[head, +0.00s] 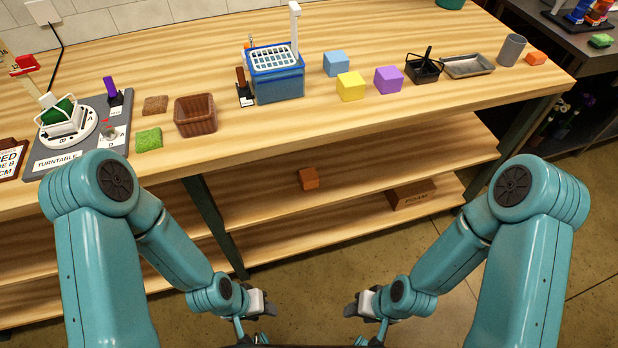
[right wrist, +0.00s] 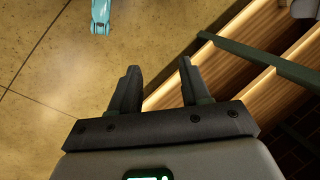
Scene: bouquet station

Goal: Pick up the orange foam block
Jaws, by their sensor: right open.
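An orange block (head: 308,179) sits on the upper shelf below the tabletop, near the middle of the head view. A second, smaller orange block (head: 536,58) lies at the far right end of the tabletop, beside a grey cup. My left gripper (head: 266,303) is low in front of the bench, well apart from both blocks; its jaws are too small to judge. My right gripper (head: 358,304) is also low in front of the bench. In the right wrist view its fingers (right wrist: 159,66) are apart with nothing between them.
The tabletop above holds a blue basket (head: 278,85), yellow (head: 351,87), purple (head: 388,80) and blue (head: 336,63) cubes, and a brown basket (head: 195,116). Dark bench legs (head: 215,225) flank the shelf.

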